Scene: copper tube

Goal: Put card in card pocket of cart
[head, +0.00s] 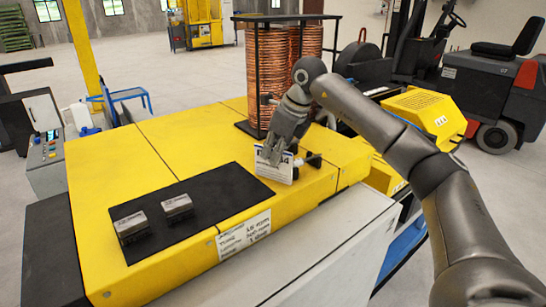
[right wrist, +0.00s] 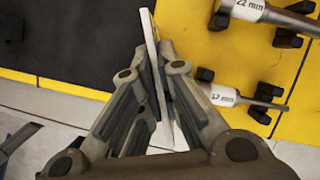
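The white card (head: 272,167) stands roughly upright above the yellow worktop, with dark print on its face. My right gripper (head: 284,146) is shut on it from above. In the right wrist view the card (right wrist: 150,45) shows as a thin white edge between the two fingers (right wrist: 160,75). A rack of copper tube coils (head: 272,70) with a black frame stands just behind the gripper; I cannot tell whether it is the cart. I cannot make out a card pocket. My left gripper is not in view.
A black mat (head: 190,212) bears two grey blocks (head: 130,226) (head: 177,206). A printed label (head: 244,235) is on the worktop's front. Tools marked 22 mm (right wrist: 250,8) and 12 mm (right wrist: 224,96) lie in black holders close to the gripper. A red-grey vehicle (head: 490,90) stands at right.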

